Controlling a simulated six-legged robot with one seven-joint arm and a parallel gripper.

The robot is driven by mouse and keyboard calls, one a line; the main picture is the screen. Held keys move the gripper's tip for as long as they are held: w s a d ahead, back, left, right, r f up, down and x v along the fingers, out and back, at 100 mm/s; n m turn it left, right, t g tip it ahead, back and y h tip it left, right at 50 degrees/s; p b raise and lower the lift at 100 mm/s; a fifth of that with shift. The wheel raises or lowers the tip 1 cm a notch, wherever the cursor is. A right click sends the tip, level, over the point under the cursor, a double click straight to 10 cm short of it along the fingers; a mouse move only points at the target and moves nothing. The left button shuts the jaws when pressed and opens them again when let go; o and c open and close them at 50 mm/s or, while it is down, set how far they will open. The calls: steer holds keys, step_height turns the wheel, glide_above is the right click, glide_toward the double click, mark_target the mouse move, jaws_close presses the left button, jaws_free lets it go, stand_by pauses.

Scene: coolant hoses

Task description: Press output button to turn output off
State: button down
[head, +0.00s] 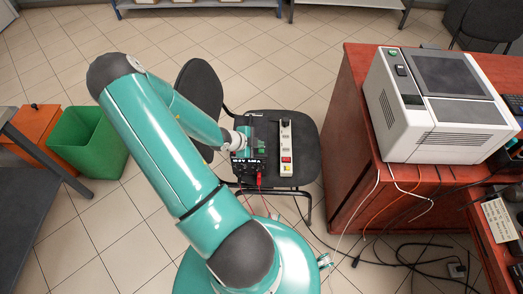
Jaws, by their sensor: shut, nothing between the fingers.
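A small black power supply (249,162) with lit white digits on its front sits on the dark chair seat (307,172). A red plug or lead shows at its lower front. My gripper (242,137) is at the end of the teal arm, over the left part of the power supply's top. It is shut and empty, small in the picture and partly hidden by the arm. The output button is too small to make out, and I cannot tell whether the gripper touches the supply.
A power strip (286,152) with a red switch lies on the seat, right of the supply. A red-brown desk (352,110) with a white machine (432,105) stands at right. Cables trail over the floor. A green bin (88,142) stands at left.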

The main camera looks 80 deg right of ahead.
mark_target(259, 152)
steer(key=shift+r, duration=2.4)
steer(key=shift+s, duration=0.1)
